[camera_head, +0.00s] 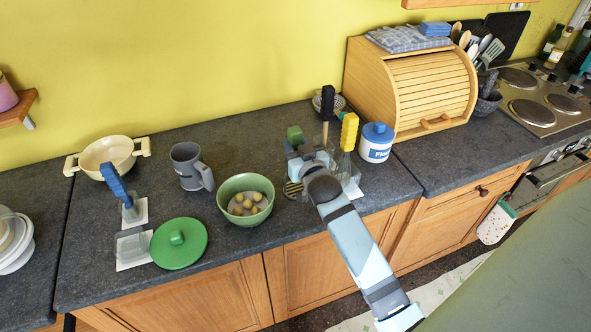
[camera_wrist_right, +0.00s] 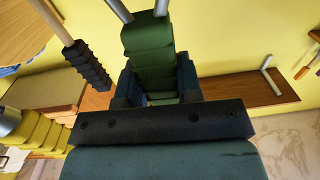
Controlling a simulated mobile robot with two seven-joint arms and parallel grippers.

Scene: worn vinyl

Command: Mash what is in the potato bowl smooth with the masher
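The potato bowl (camera_head: 225,188) is green and stands open near the counter's front edge, with several pale yellow lumps (camera_head: 249,203) in it. The masher has a green handle (camera_head: 294,133) and a dark slotted head (camera_head: 293,190), just right of the bowl. My right gripper (camera_head: 300,153) is around the green handle. In the right wrist view the masher's handle (camera_wrist_right: 148,45) sits between the fingers, which appear closed against it, and two metal rods run from it. The arm hides part of the masher; I cannot tell whether its head touches the counter. My left gripper is out of view.
A green lid (camera_head: 178,254) lies left of the bowl, with a grey mug (camera_head: 186,165) behind. Yellow-handled (camera_head: 349,132), black-handled (camera_head: 327,103) and blue-handled (camera_head: 115,182) tools stand upright. A flour jar (camera_head: 376,150) and bread box (camera_head: 365,85) are right. A cream pot (camera_head: 108,152) is back left.

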